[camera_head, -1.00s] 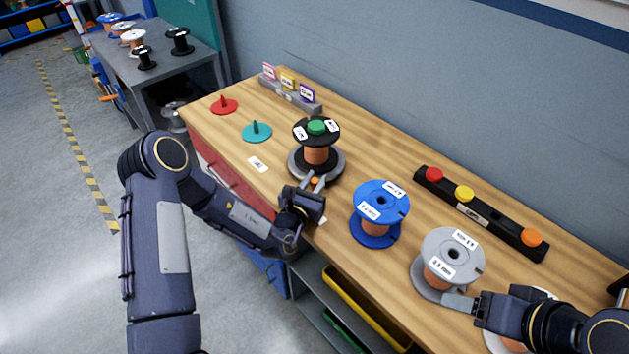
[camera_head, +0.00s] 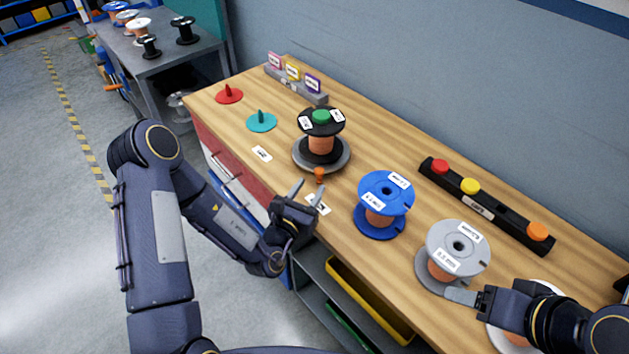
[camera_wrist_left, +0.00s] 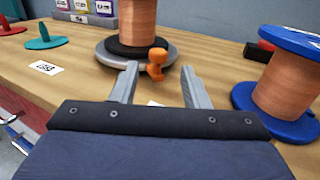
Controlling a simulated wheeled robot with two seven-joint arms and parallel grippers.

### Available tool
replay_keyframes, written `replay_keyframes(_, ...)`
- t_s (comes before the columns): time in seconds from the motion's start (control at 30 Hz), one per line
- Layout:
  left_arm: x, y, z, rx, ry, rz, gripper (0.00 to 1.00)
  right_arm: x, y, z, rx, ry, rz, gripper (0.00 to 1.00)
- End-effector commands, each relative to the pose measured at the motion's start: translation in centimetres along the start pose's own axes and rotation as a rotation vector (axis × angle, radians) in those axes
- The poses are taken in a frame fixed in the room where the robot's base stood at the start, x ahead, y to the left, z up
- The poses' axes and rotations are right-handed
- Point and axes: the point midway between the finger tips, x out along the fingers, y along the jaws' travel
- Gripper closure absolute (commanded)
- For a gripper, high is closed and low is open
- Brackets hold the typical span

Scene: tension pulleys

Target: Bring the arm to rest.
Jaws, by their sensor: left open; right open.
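My left gripper (camera_head: 307,192) is open and empty at the front edge of the workbench. In the left wrist view its two fingers (camera_wrist_left: 157,88) stand apart, with a small orange knob (camera_wrist_left: 157,62) beyond and between them. The knob (camera_head: 320,175) sits at the front of a grey round base (camera_head: 341,160) that carries a black spool (camera_head: 320,145) with copper wire and a green cap (camera_head: 321,116). My right gripper (camera_head: 462,296) is at the lower right, close to the front of a grey spool (camera_head: 458,243); whether they touch is unclear.
A blue spool (camera_head: 385,195) stands right of my left gripper. A black bar (camera_head: 505,215) with red, yellow and orange caps lies behind. A red disc (camera_head: 229,95) and a teal disc (camera_head: 261,123) lie at the far left. Bare wood lies between the black spool and the bar.

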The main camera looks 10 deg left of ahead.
Motion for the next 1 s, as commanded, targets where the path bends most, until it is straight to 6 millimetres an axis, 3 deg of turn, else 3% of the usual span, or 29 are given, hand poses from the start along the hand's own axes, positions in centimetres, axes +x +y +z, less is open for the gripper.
replay_keyframes(0.57, -0.5, 0.0, 0.1, 0.0, -0.001, -0.001, 0.59, 0.0, 0.0, 0.0, 0.0, 0.0, 0.0, 0.33)
replay_keyframes(0.67, -0.4, -0.2, 1.0, 0.008, -0.024, -0.024, 0.59, 0.0, 0.0, 0.0, 0.0, 0.0, 0.0, 0.33)
replay_keyframes(0.77, -0.4, -1.0, 4.0, 0.036, -0.096, -0.098, 0.59, -0.1, 0.0, 0.0, 0.0, 0.0, 0.0, 0.33)
replay_keyframes(0.87, -1.0, -2.8, 8.8, 0.095, -0.21, -0.24, 0.59, -0.1, -0.1, -0.1, 0.0, 0.0, 0.0, 0.33)
replay_keyframes(1.0, -4.0, -6.3, 15.4, 0.237, -0.37, -0.497, 0.59, -0.2, -0.1, -0.1, 0.0, 0.0, 0.0, 0.33)
